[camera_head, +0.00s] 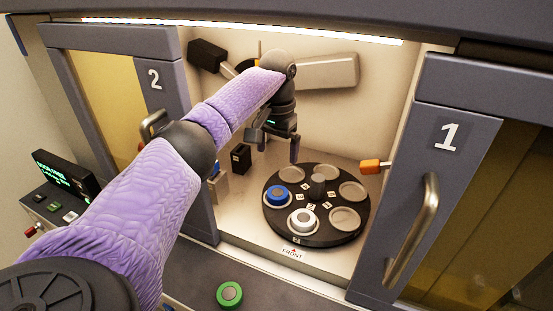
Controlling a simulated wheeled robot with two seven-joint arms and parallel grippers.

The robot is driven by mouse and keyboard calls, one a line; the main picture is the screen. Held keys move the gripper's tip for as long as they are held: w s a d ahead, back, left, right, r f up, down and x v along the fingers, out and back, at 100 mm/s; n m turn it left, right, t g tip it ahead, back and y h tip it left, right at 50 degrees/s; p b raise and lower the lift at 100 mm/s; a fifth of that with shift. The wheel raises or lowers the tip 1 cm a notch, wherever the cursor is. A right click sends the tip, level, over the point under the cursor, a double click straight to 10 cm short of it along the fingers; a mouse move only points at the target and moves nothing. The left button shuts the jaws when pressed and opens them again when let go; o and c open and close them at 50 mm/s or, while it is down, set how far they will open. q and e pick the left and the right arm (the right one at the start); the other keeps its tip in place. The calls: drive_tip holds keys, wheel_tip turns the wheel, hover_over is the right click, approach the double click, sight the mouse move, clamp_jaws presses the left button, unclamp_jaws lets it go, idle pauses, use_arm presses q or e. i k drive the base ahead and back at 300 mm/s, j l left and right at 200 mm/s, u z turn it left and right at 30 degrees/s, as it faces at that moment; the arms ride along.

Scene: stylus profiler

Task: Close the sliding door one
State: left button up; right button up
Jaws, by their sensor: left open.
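Sliding door one (445,118) is the grey framed door with a yellowish pane at the right, marked "1". Its curved metal handle (415,228) stands upright near the door's left edge. A wide opening lies between it and door two (165,110). My left arm comes in from the lower left and reaches into the opening. My left gripper (278,150) is open and empty, pointing down inside the chamber above the back edge of the round carousel. It is well to the left of handle one and apart from it. My right gripper is out of view.
The dark carousel (318,238) holds a blue-ringed and a white-ringed piece. An orange-tipped part (370,167) juts out near door one's edge. Door two's handle (150,124) is partly behind my arm. A green ring (229,294) lies on the front ledge; a display (62,172) stands left.

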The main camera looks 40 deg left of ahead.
sight(459, 105)
drive_tip(key=k+l, duration=0.55)
drive_tip(key=l, duration=0.15)
drive_tip(key=k+l, duration=0.6)
drive_tip(key=l, duration=0.15)
